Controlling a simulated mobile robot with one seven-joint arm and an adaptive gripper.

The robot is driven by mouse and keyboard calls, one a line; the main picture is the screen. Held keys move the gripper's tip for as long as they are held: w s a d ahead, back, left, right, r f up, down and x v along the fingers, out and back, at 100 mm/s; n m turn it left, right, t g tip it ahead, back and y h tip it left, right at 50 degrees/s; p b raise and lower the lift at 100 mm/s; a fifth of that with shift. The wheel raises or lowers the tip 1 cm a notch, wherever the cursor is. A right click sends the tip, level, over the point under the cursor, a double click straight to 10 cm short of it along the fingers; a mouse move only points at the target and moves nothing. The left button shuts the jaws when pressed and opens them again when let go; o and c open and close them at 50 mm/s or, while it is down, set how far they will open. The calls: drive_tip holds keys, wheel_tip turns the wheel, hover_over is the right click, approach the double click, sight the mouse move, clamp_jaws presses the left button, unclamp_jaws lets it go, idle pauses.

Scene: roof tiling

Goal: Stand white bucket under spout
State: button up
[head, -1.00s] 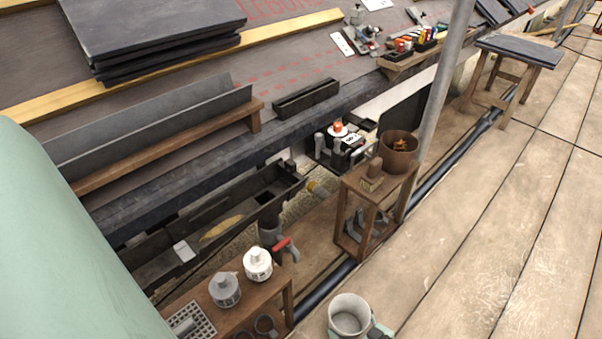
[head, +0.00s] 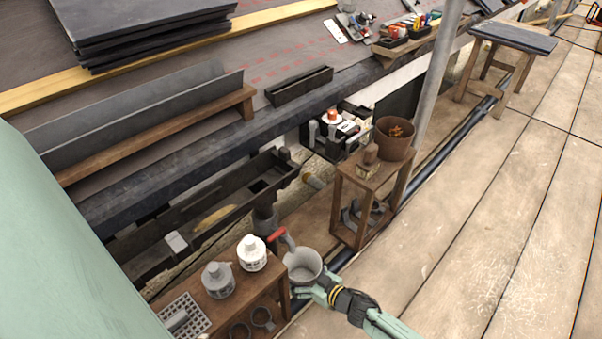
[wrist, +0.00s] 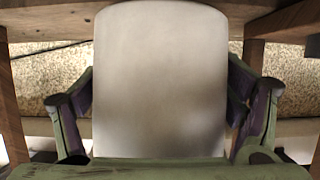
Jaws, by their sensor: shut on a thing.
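The white bucket (head: 303,266) is upright and open at the top in the head view. My gripper (head: 316,288) is shut on its near side. In the wrist view the bucket (wrist: 160,80) fills the middle, with a finger of my gripper (wrist: 160,115) on each side. The grey spout (head: 288,241) with a red lever (head: 275,235) comes off the gutter's downpipe (head: 265,215). In the head view its tip appears at the bucket's far rim. I cannot tell whether the bucket's base touches anything.
A low wooden bench (head: 240,297) with two bottles (head: 218,279) stands close left of the bucket. A wooden stand (head: 366,190) with a brown pot (head: 394,139) is beyond it to the right. A dark pipe (head: 410,188) runs along the boards. The plank deck (head: 480,200) at right is clear.

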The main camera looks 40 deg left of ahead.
drive_tip(key=shift+a+f+b, duration=0.3)
drive_tip(key=shift+a+f, duration=0.1)
drive_tip(key=shift+f, duration=0.35)
drive_tip(key=shift+f, duration=0.1)
drive_tip(key=shift+f, duration=0.15)
drive_tip(key=o, duration=1)
drive_tip(key=shift+o, duration=0.2)
drive_tip(key=shift+d+r, duration=0.3)
drive_tip(key=shift+r, duration=0.1)
drive_tip(key=p+v, duration=0.3)
drive_tip(key=v, duration=0.8)
drive_tip(key=shift+d+r, duration=0.1)
drive_tip(key=shift+d, duration=0.1)
